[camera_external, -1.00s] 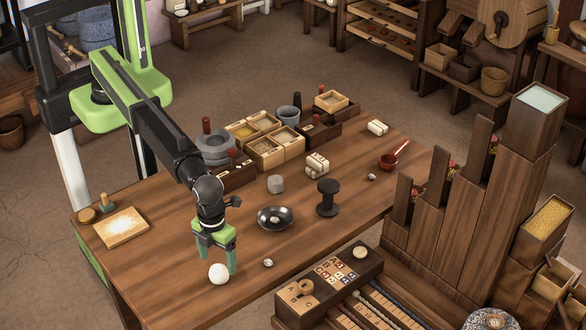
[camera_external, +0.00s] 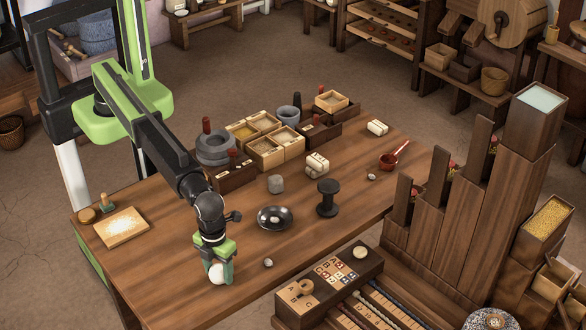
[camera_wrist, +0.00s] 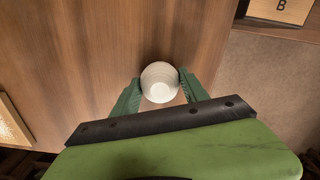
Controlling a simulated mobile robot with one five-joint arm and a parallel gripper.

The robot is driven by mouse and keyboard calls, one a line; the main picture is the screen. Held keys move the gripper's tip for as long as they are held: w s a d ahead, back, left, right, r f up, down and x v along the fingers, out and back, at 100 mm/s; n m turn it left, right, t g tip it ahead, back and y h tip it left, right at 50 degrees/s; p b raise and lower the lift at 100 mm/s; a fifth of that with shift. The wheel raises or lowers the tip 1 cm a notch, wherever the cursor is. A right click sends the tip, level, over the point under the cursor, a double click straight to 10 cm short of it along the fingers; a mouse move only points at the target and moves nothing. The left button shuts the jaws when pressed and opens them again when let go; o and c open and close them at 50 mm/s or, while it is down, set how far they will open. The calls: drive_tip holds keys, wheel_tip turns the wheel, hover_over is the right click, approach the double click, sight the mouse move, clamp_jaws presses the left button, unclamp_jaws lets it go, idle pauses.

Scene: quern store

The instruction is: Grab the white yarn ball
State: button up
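The white yarn ball (camera_external: 217,274) rests on the wooden table near its front left edge. My gripper (camera_external: 219,272) is down at the ball, with its green fingers around it. In the wrist view the white yarn ball (camera_wrist: 160,82) sits between the two fingertips of my gripper (camera_wrist: 160,84). The fingers appear to touch it on both sides. In the outside view the ball and one finger partly hide each other, and no clear lift off the table shows.
A dark bowl (camera_external: 275,218), a black spool (camera_external: 328,198) and a small pale stone (camera_external: 268,263) stand to the right on the table (camera_external: 170,245). A tray of white powder (camera_external: 121,227) lies to the left. Clear tabletop lies between the tray and the gripper.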

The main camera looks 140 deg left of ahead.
sight(218, 267)
drive_tip(key=c, duration=0.6)
drive_tip(key=shift+r+p, duration=0.5)
wheel_tip(218, 267, up, 4)
drive_tip(key=p, duration=0.3)
drive_tip(key=shift+f+p, duration=0.1)
drive_tip(key=shift+p, duration=0.3)
drive_tip(key=s+d+r+p, duration=0.2)
drive_tip(key=d, duration=0.1)
drive_tip(key=s+d+r+p, duration=0.2)
drive_tip(key=d, duration=0.1)
drive_tip(key=s+d+r+p, duration=0.2)
drive_tip(key=s+d, duration=0.1)
drive_tip(key=shift+d+r, duration=0.1)
drive_tip(key=shift+d, duration=0.1)
